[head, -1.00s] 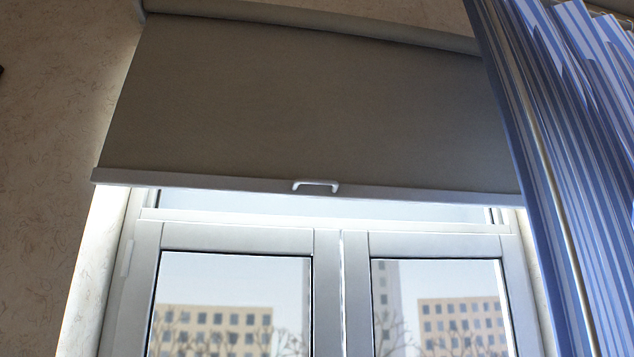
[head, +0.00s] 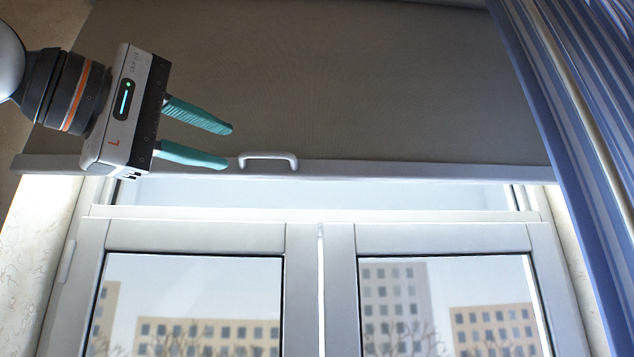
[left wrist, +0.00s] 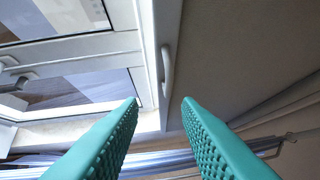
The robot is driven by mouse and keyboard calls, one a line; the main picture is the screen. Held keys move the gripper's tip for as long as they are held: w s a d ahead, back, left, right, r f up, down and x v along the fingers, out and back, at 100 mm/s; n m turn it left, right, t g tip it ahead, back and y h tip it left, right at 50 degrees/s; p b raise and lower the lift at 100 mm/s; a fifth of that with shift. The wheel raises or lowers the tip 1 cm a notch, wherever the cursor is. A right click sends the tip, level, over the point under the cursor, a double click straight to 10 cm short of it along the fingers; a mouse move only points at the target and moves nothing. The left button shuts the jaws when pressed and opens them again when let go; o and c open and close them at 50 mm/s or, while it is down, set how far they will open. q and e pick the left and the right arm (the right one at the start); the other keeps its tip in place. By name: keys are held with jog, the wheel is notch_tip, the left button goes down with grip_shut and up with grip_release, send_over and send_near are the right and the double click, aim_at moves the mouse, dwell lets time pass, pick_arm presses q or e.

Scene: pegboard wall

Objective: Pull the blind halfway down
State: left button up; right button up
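The grey-brown roller blind (head: 370,80) hangs over the top of the window, with a pale bottom bar (head: 420,170). A small white handle (head: 268,157) sits on that bar; it also shows in the left wrist view (left wrist: 167,70), ahead of the fingers. My left gripper (head: 230,147) is open, its two teal fingers pointing right toward the handle, with a small gap left of it. In the left wrist view nothing is between the fingers (left wrist: 160,103). My right gripper is not in view.
A blue striped curtain (head: 590,130) hangs on the right, overlapping the blind's edge. Below the bar is the white window frame (head: 190,235) with two panes. The space in front of the panes is clear.

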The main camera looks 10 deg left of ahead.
aim_at(262, 156)
pick_arm(q)
jog(key=p+x, duration=0.1)
jog(key=x, duration=0.2)
jog(key=r+p+x, duration=0.1)
jog(key=p+x, duration=0.1)
jog(key=x, duration=0.1)
jog(key=shift+w+r, duration=0.15)
jog(key=shift+w, duration=0.1)
jog(key=p+x, duration=0.1)
jog(key=x, duration=0.1)
jog(key=shift+w+d, duration=0.1)
jog(key=shift+w, duration=0.15)
jog(key=shift+s, duration=0.2)
jog(key=shift+w, duration=0.15)
jog(key=shift+c, duration=0.2)
jog(key=c, duration=0.6)
grip_shut()
jog(key=shift+w, duration=0.1)
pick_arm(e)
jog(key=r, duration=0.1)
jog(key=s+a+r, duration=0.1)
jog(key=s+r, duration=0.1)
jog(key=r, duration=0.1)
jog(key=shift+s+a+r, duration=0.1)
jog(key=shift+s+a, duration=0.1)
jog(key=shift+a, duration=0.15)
